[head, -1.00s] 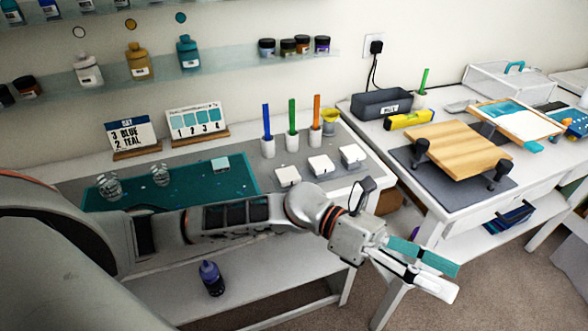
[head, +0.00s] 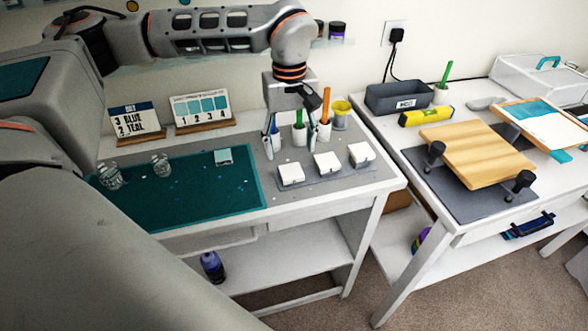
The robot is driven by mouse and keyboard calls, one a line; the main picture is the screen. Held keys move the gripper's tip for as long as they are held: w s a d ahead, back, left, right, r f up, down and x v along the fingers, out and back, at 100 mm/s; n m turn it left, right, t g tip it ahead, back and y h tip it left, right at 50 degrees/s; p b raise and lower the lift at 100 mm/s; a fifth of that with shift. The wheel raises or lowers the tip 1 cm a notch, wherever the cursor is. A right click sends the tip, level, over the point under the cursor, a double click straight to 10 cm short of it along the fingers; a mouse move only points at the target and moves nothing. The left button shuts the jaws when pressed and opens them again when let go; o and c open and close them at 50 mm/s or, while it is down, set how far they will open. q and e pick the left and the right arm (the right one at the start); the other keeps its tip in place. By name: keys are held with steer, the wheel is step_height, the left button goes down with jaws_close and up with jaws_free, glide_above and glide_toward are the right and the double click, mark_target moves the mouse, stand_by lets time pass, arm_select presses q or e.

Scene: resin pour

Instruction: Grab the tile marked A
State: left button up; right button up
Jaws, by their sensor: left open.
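Three small white blocks stand in a row on a thin grey strip: a left one (head: 290,175), a middle one (head: 327,164) and a right one (head: 361,153). No letter can be read on them, so I cannot tell which is marked A. My left gripper (head: 291,150) points down with its fingers spread and nothing between them. In the picture it sits just above and behind the left block, in front of the marker holders. Its height over the table cannot be judged exactly. My right gripper is not in view.
Upright coloured markers in white holders (head: 325,131) and a yellow cup (head: 341,113) stand close behind the blocks. A teal mat (head: 190,194) with two glass cups (head: 161,165) lies to the left. A second table with a wooden board (head: 477,155) is at right.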

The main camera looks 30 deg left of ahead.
mark_target(292, 171)
arm_select(q)
steer(key=shift+a+f, duration=0.2)
steer(key=shift+f, duration=0.1)
steer(key=shift+w+d+f, duration=0.1)
steer(key=shift+f, duration=1.65)
steer(key=shift+w+d+f, duration=0.1)
steer(key=shift+f, duration=1.6)
steer(key=c, duration=1.2)
